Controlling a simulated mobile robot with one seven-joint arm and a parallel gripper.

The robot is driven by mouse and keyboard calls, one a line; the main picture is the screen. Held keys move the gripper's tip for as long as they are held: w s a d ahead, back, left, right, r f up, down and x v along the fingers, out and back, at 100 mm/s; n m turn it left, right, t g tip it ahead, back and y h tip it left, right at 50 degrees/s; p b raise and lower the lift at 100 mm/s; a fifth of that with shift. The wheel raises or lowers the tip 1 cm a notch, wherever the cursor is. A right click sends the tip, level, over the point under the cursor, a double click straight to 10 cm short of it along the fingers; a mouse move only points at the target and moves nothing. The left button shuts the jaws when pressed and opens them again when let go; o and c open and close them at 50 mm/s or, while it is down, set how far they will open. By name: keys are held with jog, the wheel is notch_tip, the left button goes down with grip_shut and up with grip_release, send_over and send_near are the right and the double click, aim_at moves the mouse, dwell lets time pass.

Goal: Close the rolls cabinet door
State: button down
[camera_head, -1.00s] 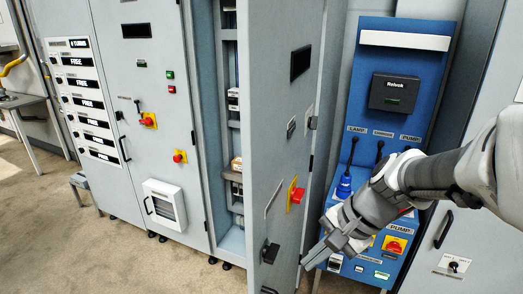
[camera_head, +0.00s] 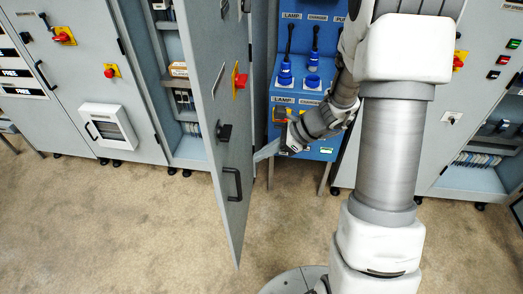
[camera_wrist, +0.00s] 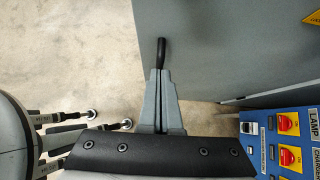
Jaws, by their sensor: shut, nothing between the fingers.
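The cabinet door (camera_head: 222,120) stands open, swung out toward me. Its face with a black handle (camera_head: 232,185) and a red-and-yellow switch (camera_head: 239,81) shows in the head view. The cabinet's shelved inside (camera_head: 182,75) is visible to the left of the door. My gripper (camera_head: 259,154) is shut and empty, just right of the door and pointing at that face. In the wrist view the closed fingertips (camera_wrist: 160,73) lie near a black handle (camera_wrist: 162,50) on the grey door panel (camera_wrist: 235,50). I cannot tell whether they touch it.
A blue panel (camera_head: 283,103) with plugs and switches stands behind my gripper, right of the door. A closed grey cabinet (camera_head: 85,75) is on the left. Another cabinet (camera_head: 490,90) is at the right. The floor (camera_head: 120,220) in front is clear.

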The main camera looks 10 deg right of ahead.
aim_at(222, 168)
jog(key=x, duration=0.6)
jog(key=shift+s, duration=0.1)
jog(key=a, duration=0.1)
jog(key=w+a, duration=0.1)
jog(key=a, duration=0.1)
jog(key=shift+a+f+p, duration=0.15)
jog(key=shift+p, duration=0.2)
jog(key=shift+w+a, duration=0.25)
jog(key=shift+a, duration=0.2)
jog(key=shift+a, duration=0.1)
